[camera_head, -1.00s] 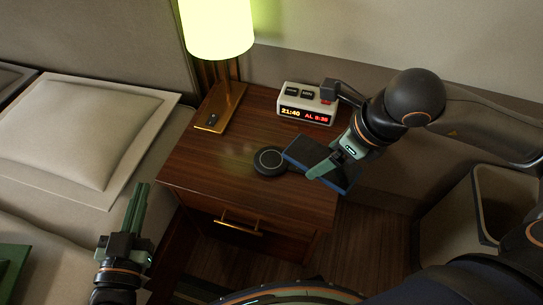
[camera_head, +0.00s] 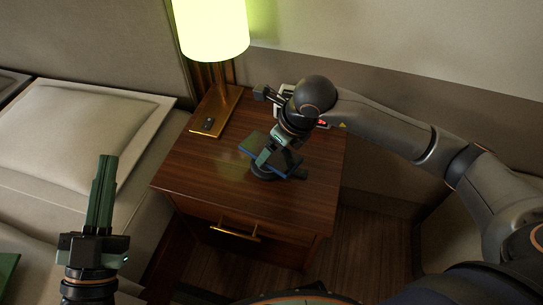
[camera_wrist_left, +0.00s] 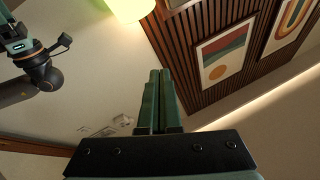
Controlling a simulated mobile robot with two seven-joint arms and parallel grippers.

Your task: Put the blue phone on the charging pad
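The blue phone (camera_head: 253,143), a dark slab with a blue edge, is held by my right gripper (camera_head: 266,158). The fingers are shut on it. The phone lies over the round black charging pad (camera_head: 261,174) on the nightstand and hides most of it; I cannot tell whether they touch. My left gripper (camera_head: 107,160) is far from both, over the bed side at the left. Its green fingers look shut and empty in the left wrist view (camera_wrist_left: 160,78).
The wooden nightstand (camera_head: 205,178) has a lit lamp (camera_head: 212,30) at its back left, with a small dark object (camera_head: 208,123) on the lamp base. A clock (camera_head: 321,123) is mostly hidden behind my right arm. The nightstand's front left is clear.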

